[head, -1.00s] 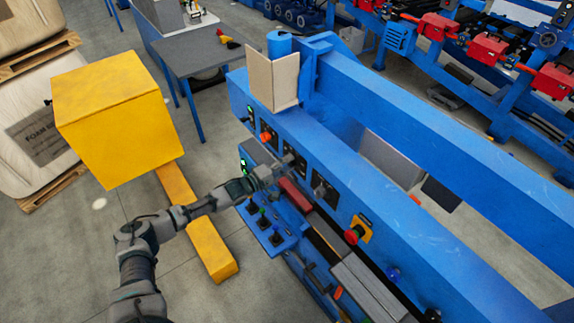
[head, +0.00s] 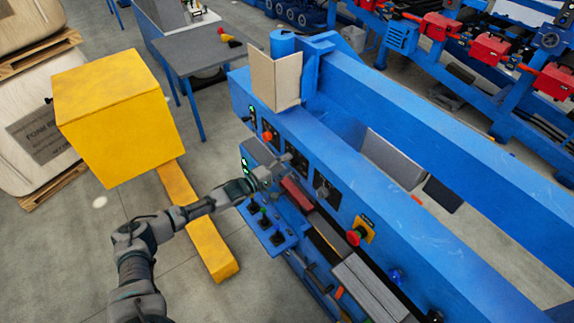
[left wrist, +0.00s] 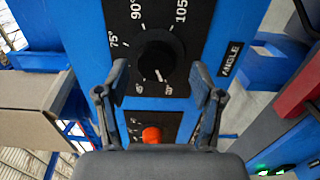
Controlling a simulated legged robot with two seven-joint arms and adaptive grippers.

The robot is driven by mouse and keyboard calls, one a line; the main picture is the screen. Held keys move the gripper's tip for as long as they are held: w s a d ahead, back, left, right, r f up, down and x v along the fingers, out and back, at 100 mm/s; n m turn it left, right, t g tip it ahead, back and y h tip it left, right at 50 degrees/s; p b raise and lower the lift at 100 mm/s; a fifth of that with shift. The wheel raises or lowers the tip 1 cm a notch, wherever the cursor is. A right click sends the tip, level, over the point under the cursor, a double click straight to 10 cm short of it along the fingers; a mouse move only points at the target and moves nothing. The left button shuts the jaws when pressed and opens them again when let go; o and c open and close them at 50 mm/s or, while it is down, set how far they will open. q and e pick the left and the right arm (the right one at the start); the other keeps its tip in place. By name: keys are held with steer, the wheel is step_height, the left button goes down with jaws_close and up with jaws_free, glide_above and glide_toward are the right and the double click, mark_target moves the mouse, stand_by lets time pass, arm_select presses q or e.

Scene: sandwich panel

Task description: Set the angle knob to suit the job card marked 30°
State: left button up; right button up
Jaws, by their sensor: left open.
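The black angle knob (left wrist: 158,60) sits on a dark dial plate marked "ANGLE" in the left wrist view. Marks 75°, 90° and 105 read clearly; the lower marks are small. Its white pointer line aims down and slightly right in that view, toward a small mark that looks like 30°. My left gripper (left wrist: 158,100) is open, with one finger either side of the knob's lower part in the picture; contact cannot be told. In the head view the left gripper (head: 266,178) is in front of the blue machine's panel. The job card's marking is not legible. My right gripper is not in view.
An orange knob (left wrist: 152,134) lies close to the dial. A tan board (head: 275,80) stands on the blue machine (head: 430,180). A red emergency button (head: 354,238) and a small lever box (head: 268,226) are nearby.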

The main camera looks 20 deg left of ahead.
arm_select(q)
steer(key=v, duration=1.1)
steer(key=shift+a, duration=0.25)
steer(key=shift+d+f, duration=0.1)
